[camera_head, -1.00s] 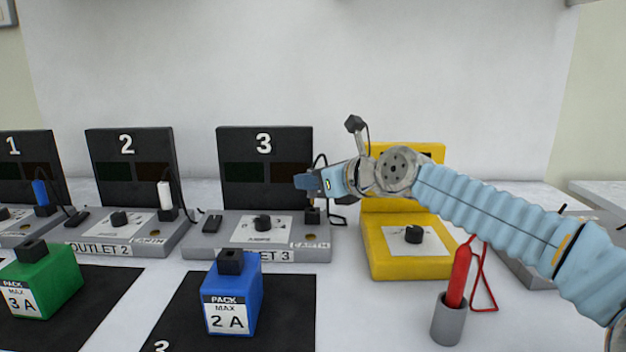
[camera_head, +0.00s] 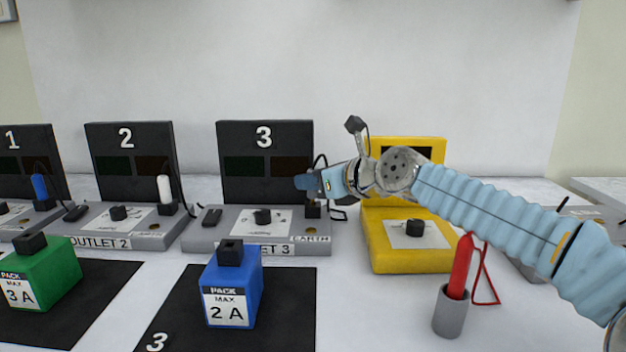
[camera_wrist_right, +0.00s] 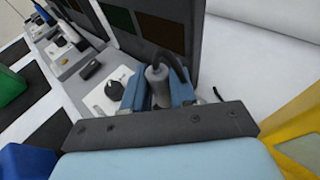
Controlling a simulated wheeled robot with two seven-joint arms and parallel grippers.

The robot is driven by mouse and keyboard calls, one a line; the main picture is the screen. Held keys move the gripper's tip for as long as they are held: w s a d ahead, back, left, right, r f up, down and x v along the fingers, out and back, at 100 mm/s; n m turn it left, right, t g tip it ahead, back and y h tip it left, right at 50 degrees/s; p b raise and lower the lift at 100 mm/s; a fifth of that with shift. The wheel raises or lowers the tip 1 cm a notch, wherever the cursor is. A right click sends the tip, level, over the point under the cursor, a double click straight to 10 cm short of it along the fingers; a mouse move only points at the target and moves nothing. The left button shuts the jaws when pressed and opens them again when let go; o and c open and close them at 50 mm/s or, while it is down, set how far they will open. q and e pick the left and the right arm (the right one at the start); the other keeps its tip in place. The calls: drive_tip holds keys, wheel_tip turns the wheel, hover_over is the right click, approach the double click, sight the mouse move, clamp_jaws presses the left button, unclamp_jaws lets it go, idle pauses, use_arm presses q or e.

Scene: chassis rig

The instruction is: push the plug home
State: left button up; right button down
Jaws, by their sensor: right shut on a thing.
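My right gripper (camera_head: 308,183) is at the right end of outlet 3 (camera_head: 200,243), in front of the lower right of its black panel. In the right wrist view its two blue fingers are shut on a grey cylindrical plug (camera_wrist_right: 158,85), with a dark cable curving from its top. The fingers hide the plug in the head view. A small black socket block (camera_head: 313,211) shows just below the fingertips. How deep the plug sits in it is hidden. My left gripper is not in view.
A yellow unit (camera_head: 385,254) with a knob stands right of outlet 3. A red probe (camera_head: 461,268) stands in a grey holder in front. A blue pack (camera_head: 246,284) and a green pack (camera_head: 60,272) sit on black mats. Outlet 2 (camera_head: 175,238) has a white plug (camera_head: 164,188).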

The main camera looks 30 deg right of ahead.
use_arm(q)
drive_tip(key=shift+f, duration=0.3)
use_arm(e)
drive_tip(key=shift+f, duration=0.45)
drive_tip(key=shift+f+b, duration=0.6)
drive_tip(key=c, duration=0.8)
unclamp_jaws()
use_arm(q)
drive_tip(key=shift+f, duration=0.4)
